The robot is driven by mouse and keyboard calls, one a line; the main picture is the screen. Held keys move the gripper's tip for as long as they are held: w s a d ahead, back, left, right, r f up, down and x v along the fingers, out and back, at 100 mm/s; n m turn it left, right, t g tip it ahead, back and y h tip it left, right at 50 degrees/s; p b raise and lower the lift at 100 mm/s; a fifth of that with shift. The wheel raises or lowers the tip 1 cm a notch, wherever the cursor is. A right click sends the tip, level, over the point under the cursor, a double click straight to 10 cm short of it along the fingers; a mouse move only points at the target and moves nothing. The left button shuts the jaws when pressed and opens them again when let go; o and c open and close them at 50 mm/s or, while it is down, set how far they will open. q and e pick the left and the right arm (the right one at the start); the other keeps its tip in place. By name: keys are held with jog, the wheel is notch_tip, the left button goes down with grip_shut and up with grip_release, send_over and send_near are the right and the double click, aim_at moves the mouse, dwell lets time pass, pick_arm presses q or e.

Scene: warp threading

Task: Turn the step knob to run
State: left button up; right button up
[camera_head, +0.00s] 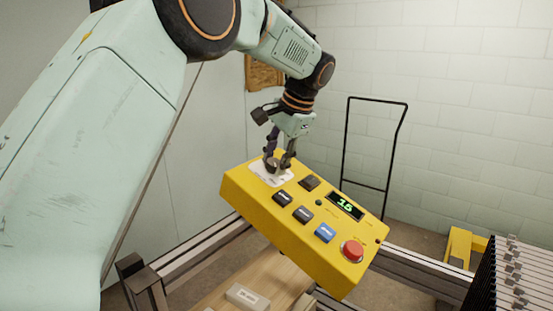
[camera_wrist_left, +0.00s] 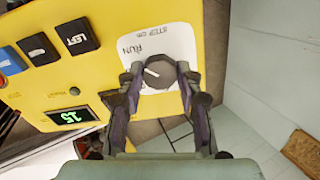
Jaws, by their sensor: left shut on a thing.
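The step knob (camera_wrist_left: 158,73) is a dark round dial on a white label plate (camera_wrist_left: 170,38) printed with RUN and STEP cm. In the left wrist view its white pointer line slants toward the upper left, to the RUN side of the plate. The knob sits at the far left end of the yellow control box (camera_head: 240,199). My left gripper (camera_head: 279,163) reaches down over it, and in the left wrist view its fingers stand on both sides of the knob, shut on it. The fingers partly hide the knob in the head view. My right gripper is not in view.
A lit green display (camera_head: 345,206) appears to read 15. Black buttons (camera_head: 282,198), a blue button (camera_head: 325,232) and a red button (camera_head: 352,250) are on the box. Metal rails (camera_head: 420,270) run below it. A black cart handle (camera_head: 376,101) stands behind.

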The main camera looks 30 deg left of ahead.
pick_arm(q)
jog(key=shift+w+r, duration=0.15)
jog(key=shift+r, duration=0.25)
jog(key=o, duration=1.1)
jog(key=shift+s+f, duration=0.1)
jog(key=shift+s, duration=0.15)
jog(key=shift+o, duration=0.2)
jog(key=shift+f, duration=0.1)
jog(key=shift+w, duration=0.1)
